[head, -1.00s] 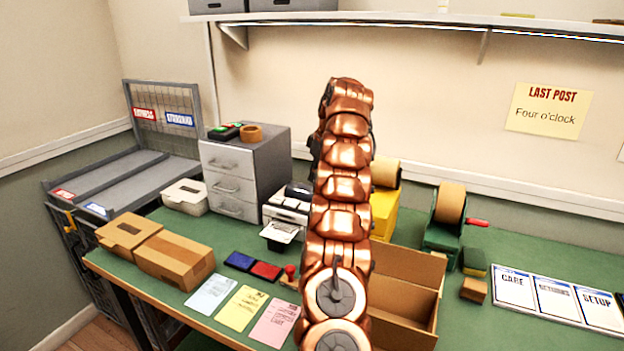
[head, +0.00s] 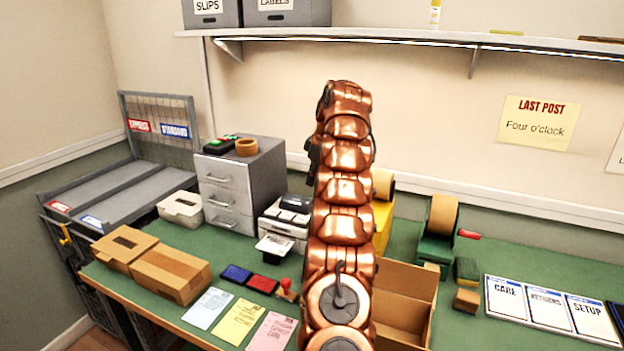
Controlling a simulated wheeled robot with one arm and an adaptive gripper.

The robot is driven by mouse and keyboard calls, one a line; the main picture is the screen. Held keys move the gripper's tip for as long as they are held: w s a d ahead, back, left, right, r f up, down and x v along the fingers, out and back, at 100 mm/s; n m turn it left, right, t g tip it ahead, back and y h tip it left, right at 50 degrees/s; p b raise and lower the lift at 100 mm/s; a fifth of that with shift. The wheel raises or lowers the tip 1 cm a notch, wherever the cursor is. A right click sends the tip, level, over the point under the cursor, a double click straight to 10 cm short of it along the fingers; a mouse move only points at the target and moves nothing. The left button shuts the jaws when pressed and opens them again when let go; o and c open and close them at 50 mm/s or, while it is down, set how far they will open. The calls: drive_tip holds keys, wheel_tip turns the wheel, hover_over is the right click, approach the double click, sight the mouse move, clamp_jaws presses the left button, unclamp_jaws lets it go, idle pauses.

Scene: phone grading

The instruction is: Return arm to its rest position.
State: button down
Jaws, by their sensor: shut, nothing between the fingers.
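My copper arm (head: 343,190) stands upright in the middle of the head view, rising from the bottom edge to a bent joint at the top. Its far side faces away from me. A small dark part shows at the left of its upper links, but I cannot tell what it is. I cannot make out my gripper or its fingers. The arm hides part of the green bench (head: 480,335) behind it.
An open cardboard box (head: 402,308) stands close to the right of my arm, with tape dispensers behind it. A label printer (head: 285,222) and grey drawers (head: 240,185) stand left. Cartons (head: 170,273) lie farther left. A shelf (head: 420,38) runs above.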

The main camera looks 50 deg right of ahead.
idle(0.5)
drive_tip(key=a+r+m+g+y, duration=0.1)
drive_tip(key=a+r, duration=0.1)
drive_tip(key=a, duration=1.1)
drive_tip(key=a+r+g, duration=0.1)
drive_tip(key=a+r, duration=0.1)
drive_tip(key=a, duration=1.2)
drive_tip(key=s+a+f+m+g, duration=0.1)
drive_tip(key=s+a+f, duration=0.1)
drive_tip(key=s+a, duration=0.9)
drive_tip(key=s+a+f, duration=0.3)
drive_tip(key=s, duration=0.4)
drive_tip(key=s+a+f+m+g+h, duration=0.1)
drive_tip(key=s+a+f, duration=0.3)
drive_tip(key=s, duration=0.4)
drive_tip(key=s+a+f+g, duration=0.1)
drive_tip(key=s+a+f, duration=0.2)
drive_tip(key=s, duration=0.4)
drive_tip(key=shift+s+a+f+h, duration=0.15)
drive_tip(key=shift+s+a+h, duration=0.2)
drive_tip(key=shift+a, duration=0.35)
drive_tip(key=shift+d+m, duration=0.15)
drive_tip(key=shift+m, duration=0.15)
